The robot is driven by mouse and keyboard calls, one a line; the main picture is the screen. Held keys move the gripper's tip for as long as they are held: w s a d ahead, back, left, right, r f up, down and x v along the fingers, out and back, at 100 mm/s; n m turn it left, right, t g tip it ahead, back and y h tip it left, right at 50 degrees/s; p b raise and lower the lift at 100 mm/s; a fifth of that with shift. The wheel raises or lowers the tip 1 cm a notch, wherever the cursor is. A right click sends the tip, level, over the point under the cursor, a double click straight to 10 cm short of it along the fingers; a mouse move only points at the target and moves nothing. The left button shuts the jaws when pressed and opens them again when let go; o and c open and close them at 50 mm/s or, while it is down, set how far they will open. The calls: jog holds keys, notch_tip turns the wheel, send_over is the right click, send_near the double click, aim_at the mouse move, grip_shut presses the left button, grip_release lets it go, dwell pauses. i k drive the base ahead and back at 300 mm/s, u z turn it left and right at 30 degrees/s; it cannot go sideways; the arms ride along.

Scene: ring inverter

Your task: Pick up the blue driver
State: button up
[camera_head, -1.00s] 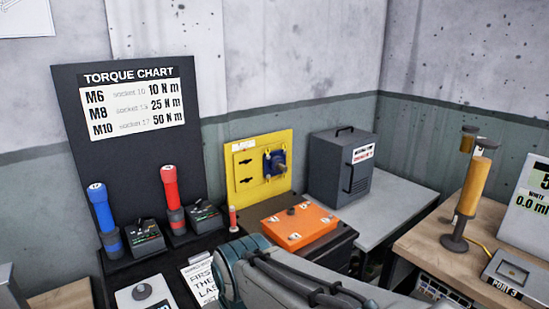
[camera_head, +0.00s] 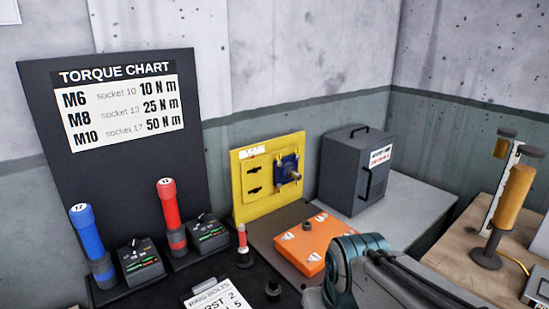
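The blue driver (camera_head: 88,240) stands upright on the dark bench at the left, its lower part in a dark grey collar and a round white top marked with a number. A small black box with a display (camera_head: 141,258) sits just right of it. My arm (camera_head: 375,275) enters at the lower right, well to the right of the blue driver. My gripper is out of the frame, so its state is hidden.
A red driver (camera_head: 170,215) stands right of the blue one, with its own black box (camera_head: 207,232). A clipboard (camera_head: 225,295) lies in front. An orange block (camera_head: 315,245), a yellow panel (camera_head: 268,180) and a grey cabinet (camera_head: 357,170) stand further right. The torque chart board (camera_head: 120,150) rises behind the drivers.

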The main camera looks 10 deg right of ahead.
aim_at(81, 216)
jog(key=i, duration=0.2)
jog(key=u, duration=1.5)
jog(key=k, duration=1.4)
jog(key=u, duration=0.8)
jog(key=i, duration=1.2)
jog(key=z, duration=0.5)
jog(key=i, duration=0.7)
jog(key=z, duration=0.7)
